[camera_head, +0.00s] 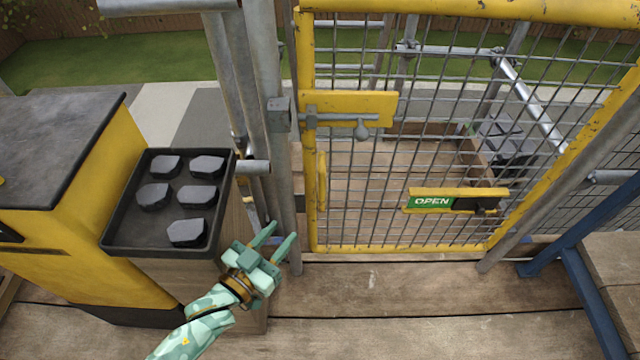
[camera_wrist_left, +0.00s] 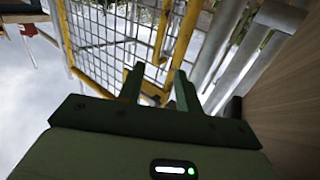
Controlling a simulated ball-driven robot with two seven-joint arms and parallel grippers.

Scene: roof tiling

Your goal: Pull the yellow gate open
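The yellow gate (camera_head: 312,220) with grey wire mesh stands closed within its frame in the head view. It carries a bolt with a grey knob (camera_head: 361,131) at the upper left, a vertical yellow handle (camera_head: 321,182) below it, and a green OPEN sign (camera_head: 432,202). My left gripper (camera_head: 275,239) is open and empty, left of and below the handle, apart from the gate. In the left wrist view its two fingers (camera_wrist_left: 158,88) stand apart, with the gate mesh (camera_wrist_left: 110,45) beyond them. My right gripper is not in view.
A black tray (camera_head: 109,237) with several dark pieces sits left of my left gripper, beside a yellow and black cabinet (camera_head: 130,110). Grey scaffold posts (camera_head: 268,80) stand left of the gate. A blue frame (camera_head: 590,290) is at right. The plank floor (camera_head: 400,300) before the gate is clear.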

